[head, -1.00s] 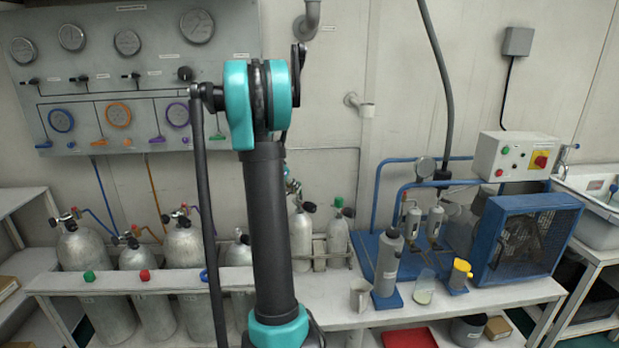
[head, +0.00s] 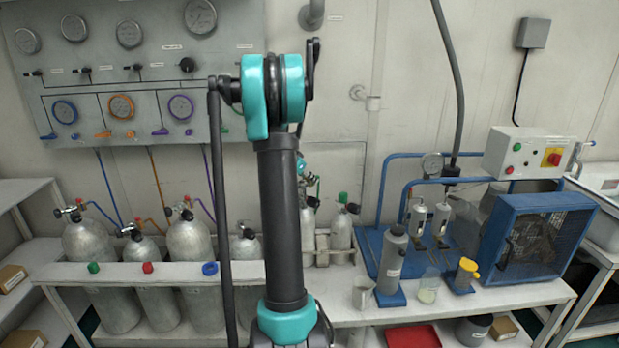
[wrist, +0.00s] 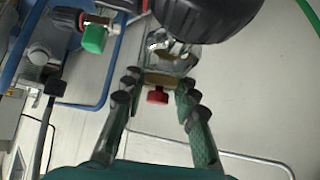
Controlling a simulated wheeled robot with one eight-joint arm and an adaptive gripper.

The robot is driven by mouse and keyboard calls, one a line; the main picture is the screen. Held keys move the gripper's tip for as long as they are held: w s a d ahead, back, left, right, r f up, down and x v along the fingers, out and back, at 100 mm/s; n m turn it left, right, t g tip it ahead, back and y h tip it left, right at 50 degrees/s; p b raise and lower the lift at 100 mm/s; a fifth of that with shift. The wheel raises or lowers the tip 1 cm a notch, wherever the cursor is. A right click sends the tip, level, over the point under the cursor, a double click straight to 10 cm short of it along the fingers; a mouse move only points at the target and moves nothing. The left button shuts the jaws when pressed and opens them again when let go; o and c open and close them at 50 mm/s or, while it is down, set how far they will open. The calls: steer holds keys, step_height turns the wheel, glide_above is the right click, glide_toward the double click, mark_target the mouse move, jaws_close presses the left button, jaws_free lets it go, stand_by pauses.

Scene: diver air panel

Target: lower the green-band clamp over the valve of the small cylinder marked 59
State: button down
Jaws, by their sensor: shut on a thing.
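My gripper (wrist: 155,95) is shut on a metal clamp (wrist: 170,62) with a red knob below it. The clamp's band colour cannot be read. A large black rounded part (wrist: 205,15) lies just past the clamp; I cannot tell whether they touch. In the head view my gripper (head: 303,168) is mostly hidden behind my arm, above the small cylinders. One small cylinder (head: 307,232) stands partly behind my arm with a black knob on top. Another small cylinder (head: 341,232), with a green cap, stands to its right. No number 59 is legible.
The small cylinders stand in a rack (head: 322,250) on the white bench. Large cylinders (head: 188,242) stand to the left below the gauge panel (head: 130,70). A blue compressor (head: 530,240) is at right. A green hose (wrist: 308,12) and green cap (wrist: 94,38) show in the wrist view.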

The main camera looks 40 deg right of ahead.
steer(key=shift+f, duration=2.05)
stand_by(1.6)
steer(key=c, duration=1.1)
jaws_free()
steer(key=v, duration=1.2)
